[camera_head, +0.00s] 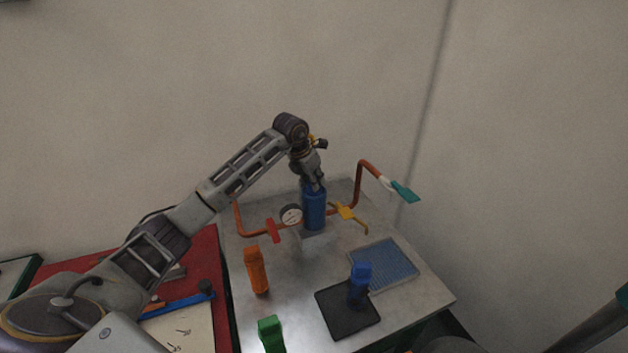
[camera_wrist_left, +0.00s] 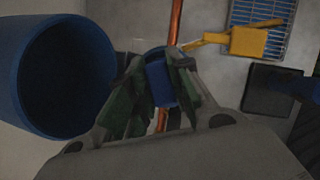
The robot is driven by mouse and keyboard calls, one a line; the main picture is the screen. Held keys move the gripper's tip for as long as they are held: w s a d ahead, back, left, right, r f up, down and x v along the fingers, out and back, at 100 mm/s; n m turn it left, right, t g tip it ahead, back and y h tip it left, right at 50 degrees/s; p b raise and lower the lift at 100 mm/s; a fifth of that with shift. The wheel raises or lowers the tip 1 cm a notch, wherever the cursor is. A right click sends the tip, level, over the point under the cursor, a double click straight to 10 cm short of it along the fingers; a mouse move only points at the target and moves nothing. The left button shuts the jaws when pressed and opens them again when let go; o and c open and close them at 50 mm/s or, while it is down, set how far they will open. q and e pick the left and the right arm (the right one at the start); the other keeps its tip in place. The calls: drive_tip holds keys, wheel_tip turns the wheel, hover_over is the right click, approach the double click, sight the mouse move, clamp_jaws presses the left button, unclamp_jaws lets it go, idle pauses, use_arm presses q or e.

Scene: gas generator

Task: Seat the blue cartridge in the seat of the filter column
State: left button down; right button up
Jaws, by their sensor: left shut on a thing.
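A blue cylinder (camera_head: 314,209) stands upright at the back of the metal bench, among the orange pipes. My left gripper (camera_head: 316,185) is at its top, pointing down. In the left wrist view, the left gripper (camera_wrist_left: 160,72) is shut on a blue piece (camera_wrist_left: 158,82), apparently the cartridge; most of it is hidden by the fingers. A large blue open-ended cylinder (camera_wrist_left: 66,76) fills the left of that view. Another blue part (camera_head: 359,284) stands on a black pad (camera_head: 344,315) at the front. I cannot tell if the held piece is seated. My right gripper is not seen.
A gauge (camera_head: 291,215), red handle (camera_head: 273,230), yellow lever (camera_head: 347,213) and teal handle (camera_head: 405,191) crowd the pipes. An orange part (camera_head: 256,269) and green part (camera_head: 270,334) stand in front. A blue grille (camera_head: 384,264) lies at right.

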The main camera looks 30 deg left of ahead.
use_arm(q)
drive_tip(key=shift+f, duration=0.1)
drive_tip(key=c, duration=1.3)
unclamp_jaws()
